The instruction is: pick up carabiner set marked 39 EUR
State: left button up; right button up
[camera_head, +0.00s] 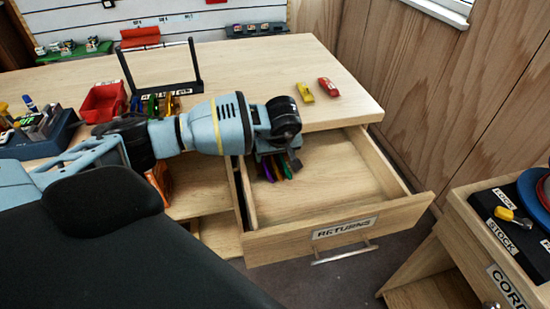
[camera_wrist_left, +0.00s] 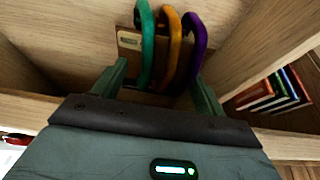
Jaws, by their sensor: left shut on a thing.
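A carabiner set (camera_head: 284,173) with green, orange and purple carabiners is inside the open drawer marked RETURNS (camera_head: 330,218), near its left back corner. In the left wrist view the set (camera_wrist_left: 168,50) hangs together with a small brown card (camera_wrist_left: 130,41); no price on it is readable. My left gripper (camera_head: 276,165) points down into the drawer and is shut on the set, one finger on each side. I cannot tell whether the set touches the drawer floor. My right gripper is not in view.
The drawer's walls stand close around my left gripper; its right part is empty. A yellow (camera_head: 305,92) and a red item (camera_head: 328,87) lie on the desk (camera_head: 345,108). A red bin (camera_head: 103,102) stands at left. A STOCK cabinet (camera_head: 470,222) stands at right.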

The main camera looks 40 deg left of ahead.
pick_arm(q)
jog(key=s+d, duration=0.2)
jog(key=d, duration=0.1)
jog(key=s+d, duration=0.3)
jog(key=shift+s+d, duration=0.15)
jog(key=shift+s, duration=0.05)
notch_tip(320, 180, up, 14)
